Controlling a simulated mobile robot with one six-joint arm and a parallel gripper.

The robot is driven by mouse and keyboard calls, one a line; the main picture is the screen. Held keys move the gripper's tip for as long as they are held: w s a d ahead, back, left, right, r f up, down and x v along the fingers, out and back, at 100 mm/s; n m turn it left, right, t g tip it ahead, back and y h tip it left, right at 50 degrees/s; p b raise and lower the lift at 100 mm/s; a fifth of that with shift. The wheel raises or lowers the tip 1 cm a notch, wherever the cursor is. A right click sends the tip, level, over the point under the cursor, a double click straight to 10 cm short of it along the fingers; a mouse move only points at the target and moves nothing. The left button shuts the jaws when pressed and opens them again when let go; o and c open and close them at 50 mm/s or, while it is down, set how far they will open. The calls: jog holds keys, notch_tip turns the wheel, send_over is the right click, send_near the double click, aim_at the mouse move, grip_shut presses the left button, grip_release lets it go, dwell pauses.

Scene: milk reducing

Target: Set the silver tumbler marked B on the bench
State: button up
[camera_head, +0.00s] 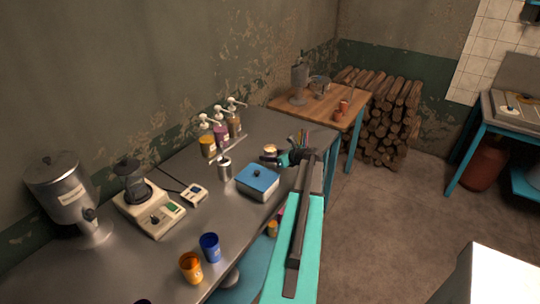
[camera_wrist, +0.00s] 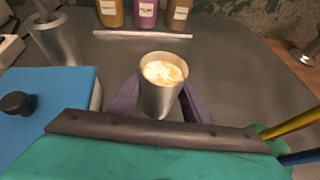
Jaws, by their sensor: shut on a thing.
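My gripper (camera_head: 282,155) is shut on a silver tumbler (camera_wrist: 158,98) with a pale, frothy drink in it. In the wrist view the dark fingers (camera_wrist: 160,108) lie on both sides of the tumbler, which is upright. Its rim shows in the head view (camera_head: 270,149), beyond the blue-lidded box. No letter B can be read on it. The bench (camera_head: 285,123) is a grey metal top under and around it. I cannot tell whether the tumbler's base touches the bench. Another silver cup (camera_head: 225,169) stands on the bench to the left, also in the wrist view (camera_wrist: 55,42).
A blue-lidded box (camera_head: 257,181) stands close to my gripper. Syrup pump bottles (camera_head: 220,133) line the wall side behind a metal strip (camera_wrist: 142,35). Blue (camera_head: 210,247) and orange (camera_head: 191,267) cups are at the near edge.

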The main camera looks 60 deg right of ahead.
jog(key=o, duration=1.3)
jog(key=shift+f, duration=0.1)
jog(key=b+v, duration=0.3)
jog(key=v, duration=0.9)
jog(key=shift+a, duration=0.1)
